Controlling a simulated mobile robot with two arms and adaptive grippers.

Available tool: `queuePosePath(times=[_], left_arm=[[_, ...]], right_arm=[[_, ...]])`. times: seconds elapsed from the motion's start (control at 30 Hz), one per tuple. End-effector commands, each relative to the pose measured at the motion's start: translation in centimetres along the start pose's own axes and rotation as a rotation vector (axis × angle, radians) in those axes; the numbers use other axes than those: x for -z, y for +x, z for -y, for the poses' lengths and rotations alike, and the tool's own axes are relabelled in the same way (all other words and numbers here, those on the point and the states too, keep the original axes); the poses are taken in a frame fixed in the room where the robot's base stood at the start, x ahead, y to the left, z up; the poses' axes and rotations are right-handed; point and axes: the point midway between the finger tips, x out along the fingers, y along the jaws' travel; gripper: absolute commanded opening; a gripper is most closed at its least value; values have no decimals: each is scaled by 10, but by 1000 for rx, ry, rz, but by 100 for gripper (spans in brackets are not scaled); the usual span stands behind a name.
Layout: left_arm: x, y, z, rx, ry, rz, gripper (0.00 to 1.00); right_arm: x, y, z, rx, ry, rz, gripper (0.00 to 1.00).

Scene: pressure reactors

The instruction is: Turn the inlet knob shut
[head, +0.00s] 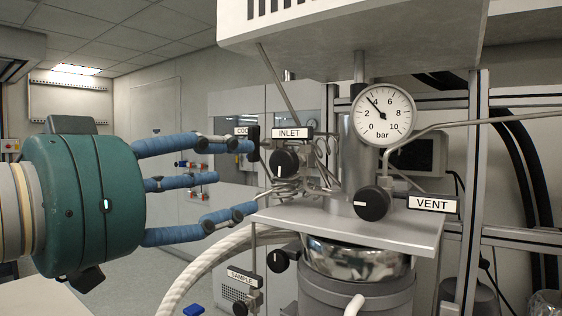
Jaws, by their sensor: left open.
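The inlet knob (285,163) is a round black knob with a white mark, just below the INLET label (292,133) on the reactor head. My left gripper (250,178) comes in from the left with blue fingers spread apart. It is open and empty. Its fingertips are a little left of the inlet knob in the picture; I cannot tell the gap in depth. The upper fingertip overlaps a dark part near the partly hidden COOL label (243,131). My right gripper is not in view.
A black vent knob (373,203) with a VENT label (433,204) sits at the right. A pressure gauge (383,115) reads near 3 to 4 bar. Thin bent metal tubes (290,192) run around the inlet valve. A SAMPLE valve (243,277) and a thick white hose (205,265) are below.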

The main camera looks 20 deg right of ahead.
Motion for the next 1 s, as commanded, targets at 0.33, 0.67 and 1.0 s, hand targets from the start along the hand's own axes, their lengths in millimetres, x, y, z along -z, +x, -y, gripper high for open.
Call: queuePosePath(times=[0.33,0.67,1.0], left_arm=[[15,22,-14,-15,10,-4,53],[17,82,-14,-14,11,-7,53],[14,103,-14,-13,13,-9,53]], right_arm=[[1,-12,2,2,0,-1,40],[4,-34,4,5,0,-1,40],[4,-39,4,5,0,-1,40]])
